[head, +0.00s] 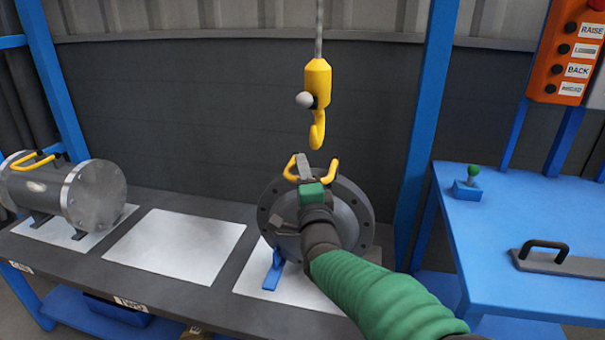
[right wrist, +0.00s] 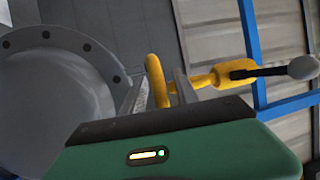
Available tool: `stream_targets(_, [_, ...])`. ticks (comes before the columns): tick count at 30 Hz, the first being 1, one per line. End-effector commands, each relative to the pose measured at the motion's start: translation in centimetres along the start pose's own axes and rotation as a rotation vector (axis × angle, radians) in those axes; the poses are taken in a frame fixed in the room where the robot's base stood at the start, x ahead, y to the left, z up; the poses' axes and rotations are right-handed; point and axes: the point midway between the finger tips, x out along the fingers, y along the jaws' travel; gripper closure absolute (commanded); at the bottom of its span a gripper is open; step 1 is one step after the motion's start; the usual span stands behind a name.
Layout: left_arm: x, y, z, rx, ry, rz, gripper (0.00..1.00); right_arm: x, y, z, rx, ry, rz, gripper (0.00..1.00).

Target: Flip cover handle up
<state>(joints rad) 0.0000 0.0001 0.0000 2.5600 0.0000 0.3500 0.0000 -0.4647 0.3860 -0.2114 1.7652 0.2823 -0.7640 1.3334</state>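The flanged shell stands on the right white sheet, and its round, bolted cover (head: 354,205) faces me. A yellow handle (head: 333,171) shows at the top of the cover, its middle hidden behind my right gripper (head: 304,166). In the right wrist view, the grey fingers of my right gripper (right wrist: 158,95) are apart, with a curved yellow bar (right wrist: 154,75) between them. I cannot tell whether they touch it. The grey flange (right wrist: 60,75) fills the left of that view. My left gripper is not in view.
A yellow crane hook (head: 317,90) with a white ball hangs just above the handle. Another shell (head: 95,195) with a yellow handle lies at the left. An empty white sheet (head: 175,245) lies between. A blue table (head: 530,215) stands right, under an orange control box (head: 565,60).

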Motion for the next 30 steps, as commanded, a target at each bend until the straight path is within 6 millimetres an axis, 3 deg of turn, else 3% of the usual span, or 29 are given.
stream_targets(2, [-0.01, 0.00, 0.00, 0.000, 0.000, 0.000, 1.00, -0.02, 0.00, 0.00, 0.000, 0.000, 0.000, 0.64])
stream_targets(10, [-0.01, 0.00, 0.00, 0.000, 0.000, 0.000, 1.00, -0.04, 0.06, 0.01, 0.000, 0.000, 0.001, 0.99])
stream_targets(30, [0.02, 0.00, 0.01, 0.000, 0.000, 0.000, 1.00, -0.09, 0.36, 0.07, 0.000, -0.001, 0.007, 1.00])
